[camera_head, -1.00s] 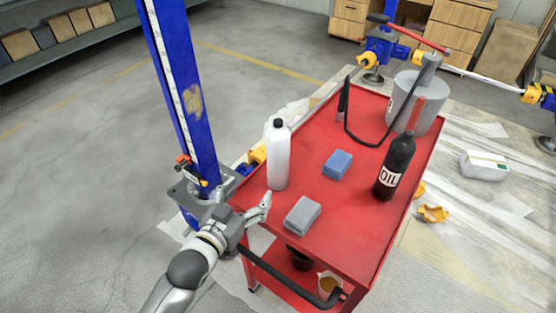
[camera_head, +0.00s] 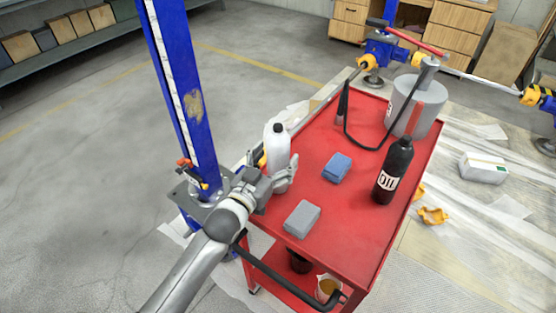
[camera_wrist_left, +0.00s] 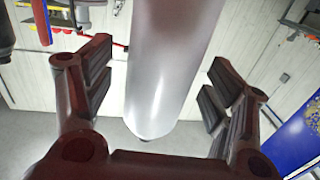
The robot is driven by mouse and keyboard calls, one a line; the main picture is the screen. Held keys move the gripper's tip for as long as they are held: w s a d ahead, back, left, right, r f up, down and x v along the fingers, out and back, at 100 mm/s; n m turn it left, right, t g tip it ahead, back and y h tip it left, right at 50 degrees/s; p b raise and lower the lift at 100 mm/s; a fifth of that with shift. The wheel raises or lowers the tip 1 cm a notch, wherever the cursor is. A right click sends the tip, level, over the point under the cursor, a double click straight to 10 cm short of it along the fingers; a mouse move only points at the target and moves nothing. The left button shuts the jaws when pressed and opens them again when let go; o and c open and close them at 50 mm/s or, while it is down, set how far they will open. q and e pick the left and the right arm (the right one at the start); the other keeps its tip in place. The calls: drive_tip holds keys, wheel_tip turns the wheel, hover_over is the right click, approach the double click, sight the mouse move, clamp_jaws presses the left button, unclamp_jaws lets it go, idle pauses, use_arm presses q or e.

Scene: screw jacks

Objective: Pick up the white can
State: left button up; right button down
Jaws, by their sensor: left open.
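The white can (camera_head: 277,145) is a tall white bottle with a black cap. It stands upright at the left edge of the red cart top (camera_head: 320,235). In the wrist view the can (camera_wrist_left: 175,65) fills the middle, between the two fingers of my left gripper (camera_wrist_left: 150,100). The gripper is open, with a gap on each side of the can. In the head view my left gripper (camera_head: 283,178) is at the can and hides its lower part. My right gripper is not in view.
A blue block (camera_head: 337,167), a grey block (camera_head: 302,218) and a black oil bottle (camera_head: 393,170) are on the cart. A grey drum (camera_head: 416,105) with a black hose stands at its far end. A blue post (camera_head: 183,95) rises left of the can.

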use_arm(q)
drive_tip(key=shift+x, duration=0.8)
drive_tip(key=shift+f, duration=0.1)
drive_tip(key=c, duration=1.2)
drive_tip(key=shift+c, duration=0.9)
